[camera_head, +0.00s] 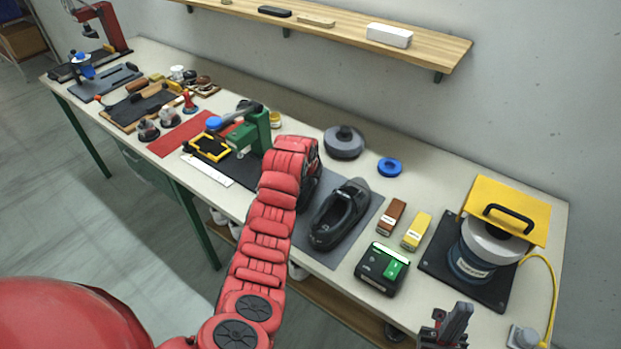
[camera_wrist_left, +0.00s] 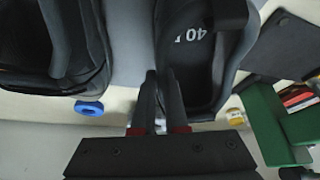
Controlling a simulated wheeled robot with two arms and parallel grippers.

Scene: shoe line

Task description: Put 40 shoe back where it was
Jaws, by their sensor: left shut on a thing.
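The 40 shoe (camera_wrist_left: 190,75) is dark, with a white "40" on its insole, in the left wrist view. My left gripper (camera_wrist_left: 162,92) has its fingers close together on the edge of this shoe. In the head view my red left arm covers the gripper and most of that shoe. A second black shoe (camera_head: 341,215) sits on the grey mat (camera_head: 325,252), right of my arm; a dark shoe also shows at the left of the wrist view (camera_wrist_left: 75,50). My right gripper (camera_head: 446,328) is partly visible at the bottom, away from the shoes; its opening is unclear.
A green press (camera_head: 255,132) stands just left of my left arm. A black-green device (camera_head: 382,268), brown block (camera_head: 391,217) and yellow block (camera_head: 416,231) lie right of the mat. A blue ring (camera_head: 390,167) and grey disc (camera_head: 344,142) are behind. A yellow-plated machine (camera_head: 508,210) fills the right end.

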